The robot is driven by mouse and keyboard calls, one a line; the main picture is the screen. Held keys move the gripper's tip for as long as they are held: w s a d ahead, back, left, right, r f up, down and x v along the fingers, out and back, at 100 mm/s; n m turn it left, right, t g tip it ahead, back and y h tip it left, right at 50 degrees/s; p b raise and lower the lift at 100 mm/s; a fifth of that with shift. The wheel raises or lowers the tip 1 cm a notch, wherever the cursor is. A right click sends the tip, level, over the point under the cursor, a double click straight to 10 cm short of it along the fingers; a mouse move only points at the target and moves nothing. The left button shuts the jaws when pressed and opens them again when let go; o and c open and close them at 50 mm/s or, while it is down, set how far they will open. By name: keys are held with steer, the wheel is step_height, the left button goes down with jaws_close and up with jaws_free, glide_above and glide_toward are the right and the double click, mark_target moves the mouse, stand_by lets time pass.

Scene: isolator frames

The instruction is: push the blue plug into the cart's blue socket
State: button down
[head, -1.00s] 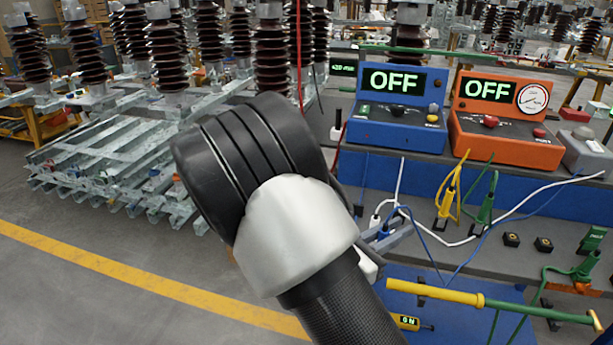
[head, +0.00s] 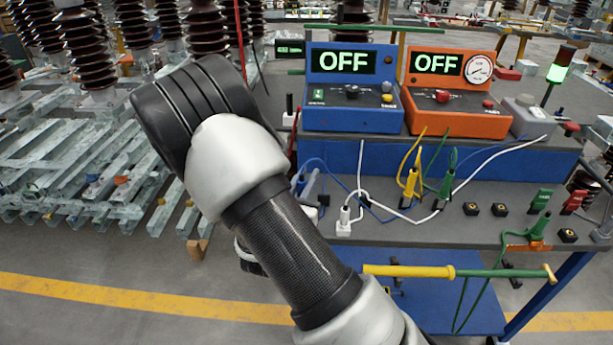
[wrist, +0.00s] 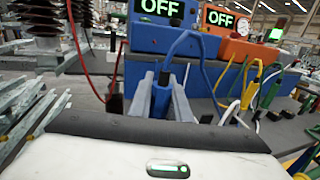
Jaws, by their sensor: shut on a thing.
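My gripper (wrist: 162,108) is shut on the blue plug (wrist: 163,82), whose body shows upright between the two grey fingers in the wrist view. Its blue cable (wrist: 186,38) arches up and off to the right. In the head view my arm comes in from the bottom, and the blue plug (head: 300,184) shows at the left end of the cart's grey top (head: 400,232), beside a grey finger (head: 311,186). The plug's lower end is hidden, so I cannot tell whether it touches anything. I cannot make out the blue socket.
A white plug (head: 345,214) stands in a white socket just right of my gripper. Yellow (head: 410,184) and green (head: 447,187) plugs stand farther right. Blue (head: 352,92) and orange (head: 457,95) boxes reading OFF stand behind. A yellow-green bar (head: 450,272) runs along the front.

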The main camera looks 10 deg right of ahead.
steer(key=shift+f+b, duration=2.2)
steer(key=shift+f, duration=0.7)
steer(key=shift+f+b, duration=0.95)
steer(key=shift+f, duration=0.55)
steer(key=c, duration=1.6)
jaws_free()
steer(key=shift+o, duration=0.2)
steer(key=p+v, duration=0.1)
steer(key=v, duration=1.6)
steer(key=shift+s+p, duration=0.25)
steer(key=shift+p, duration=0.05)
steer(key=shift+a, duration=0.1)
